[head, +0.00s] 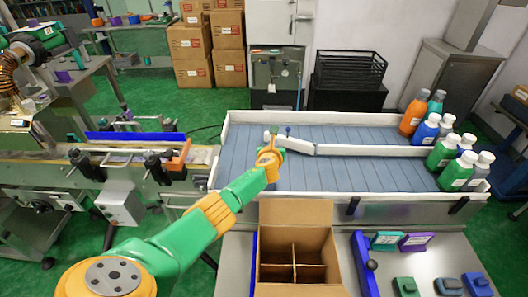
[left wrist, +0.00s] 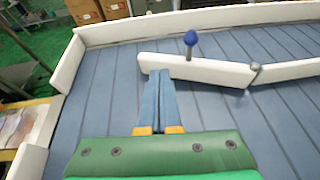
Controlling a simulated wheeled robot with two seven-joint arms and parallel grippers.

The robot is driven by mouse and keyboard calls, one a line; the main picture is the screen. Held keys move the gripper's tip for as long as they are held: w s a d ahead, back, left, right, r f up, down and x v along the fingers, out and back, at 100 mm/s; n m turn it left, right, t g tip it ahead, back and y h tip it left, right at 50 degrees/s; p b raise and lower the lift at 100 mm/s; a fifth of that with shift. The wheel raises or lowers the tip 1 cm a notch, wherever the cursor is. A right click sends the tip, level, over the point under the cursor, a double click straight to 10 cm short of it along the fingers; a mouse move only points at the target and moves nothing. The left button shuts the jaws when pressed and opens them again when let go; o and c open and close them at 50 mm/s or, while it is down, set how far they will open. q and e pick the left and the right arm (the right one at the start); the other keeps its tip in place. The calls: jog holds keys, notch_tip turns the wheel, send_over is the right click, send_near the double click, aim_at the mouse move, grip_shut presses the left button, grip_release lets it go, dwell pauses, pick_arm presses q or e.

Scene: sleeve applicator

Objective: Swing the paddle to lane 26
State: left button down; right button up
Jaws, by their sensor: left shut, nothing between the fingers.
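The white paddle (head: 300,146) lies on the blue-grey conveyor (head: 350,177), angled toward the far left from its pivot at the end of the white lane divider (head: 370,151). In the left wrist view the paddle (left wrist: 215,72) carries a blue knob (left wrist: 190,38) on a post, and its pivot pin (left wrist: 254,72) is at the right. My left gripper (head: 268,155) is shut and empty, at the near side of the paddle's free left end. Its fingertips (left wrist: 158,76) overlap the paddle's lower edge; I cannot tell whether they touch. No lane number is readable. My right gripper is out of view.
Several bottles (head: 445,150) stand at the conveyor's right end in both lanes. White side walls (head: 340,118) edge the belt. An open divided carton (head: 293,215) stands in front. The belt around the paddle is clear.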

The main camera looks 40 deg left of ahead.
pick_arm(q)
jog(key=s+r+p, duration=0.4)
jog(key=s+p, duration=0.1)
jog(key=s, duration=0.4)
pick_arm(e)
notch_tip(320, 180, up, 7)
pick_arm(q)
jog(key=shift+w, duration=0.1)
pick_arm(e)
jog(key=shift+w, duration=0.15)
